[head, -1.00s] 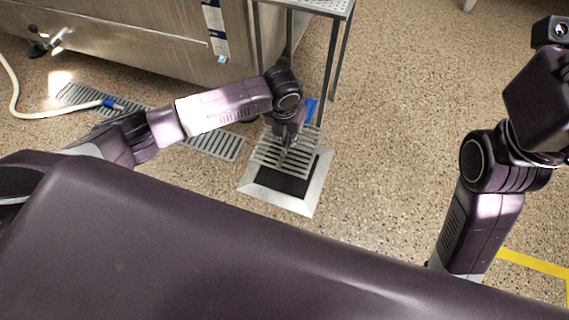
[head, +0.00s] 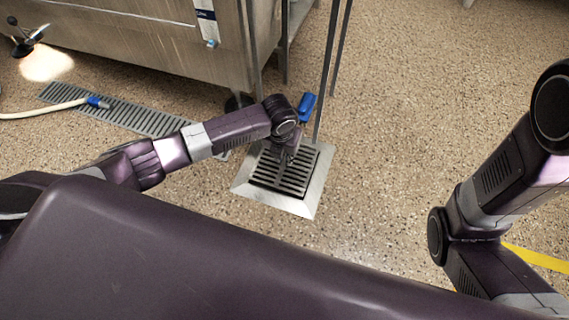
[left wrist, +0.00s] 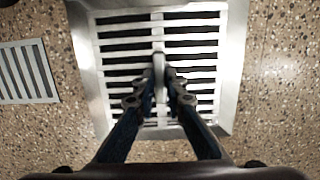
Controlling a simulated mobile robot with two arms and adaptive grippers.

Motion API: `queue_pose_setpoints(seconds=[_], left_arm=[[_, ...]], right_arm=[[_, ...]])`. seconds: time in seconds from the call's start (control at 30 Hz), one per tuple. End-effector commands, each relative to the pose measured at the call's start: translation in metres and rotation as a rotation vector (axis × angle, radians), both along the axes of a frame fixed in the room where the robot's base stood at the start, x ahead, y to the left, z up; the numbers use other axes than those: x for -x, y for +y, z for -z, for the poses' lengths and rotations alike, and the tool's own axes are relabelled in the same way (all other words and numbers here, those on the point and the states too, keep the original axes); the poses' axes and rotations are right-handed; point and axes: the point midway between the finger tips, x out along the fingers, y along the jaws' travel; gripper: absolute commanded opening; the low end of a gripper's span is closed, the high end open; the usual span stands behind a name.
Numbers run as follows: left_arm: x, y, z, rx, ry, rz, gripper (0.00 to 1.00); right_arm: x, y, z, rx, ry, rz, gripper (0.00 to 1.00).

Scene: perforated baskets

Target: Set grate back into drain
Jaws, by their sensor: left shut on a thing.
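The slotted metal grate (head: 283,176) lies within the square metal drain frame (head: 306,205) on the floor. In the left wrist view the grate (left wrist: 117,58) fills the opening of the drain frame (left wrist: 236,60), with its edges close to the frame; I cannot tell whether it is fully flush. My left gripper (head: 291,157) is above the grate. In the left wrist view its fingers (left wrist: 160,68) are shut on the grate's central bar. My right arm is at the right of the head view, but its gripper is out of view.
A long slotted floor channel (head: 125,112) runs beside the steel tank (head: 130,45). A pale hose with a blue end (head: 97,101) lies across it. A table's thin metal legs (head: 327,85) stand just behind the drain. Open floor lies to the right.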

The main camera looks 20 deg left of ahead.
Motion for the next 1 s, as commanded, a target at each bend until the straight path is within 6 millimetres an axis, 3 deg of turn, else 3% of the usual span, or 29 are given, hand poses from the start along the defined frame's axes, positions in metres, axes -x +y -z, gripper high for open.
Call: queue_pose_setpoints(seconds=[0.03,0.17,0.57,0.6,0.73,1.0], left_arm=[[0.000,0.000,0.012,0.001,-0.001,-0.001,0.00],[-0.001,0.000,0.026,0.001,-0.002,0.000,0.00],[-0.001,0.000,0.028,0.001,-0.001,0.000,0.00],[0.000,0.000,0.029,0.000,0.001,0.000,0.14],[0.001,0.000,0.029,0.000,0.001,0.000,0.29],[0.001,0.000,0.029,0.000,0.001,0.000,0.29]], right_arm=[[-0.001,0.000,0.011,0.000,0.002,0.000,0.54],[-0.001,0.000,0.021,0.000,0.004,0.000,0.54],[-0.001,0.000,0.020,0.000,0.003,-0.001,0.54],[-0.001,0.000,0.020,0.000,0.003,-0.001,0.54],[-0.001,0.000,0.020,0.000,0.003,-0.001,0.54],[-0.001,0.000,0.020,0.000,0.003,-0.001,0.54]])
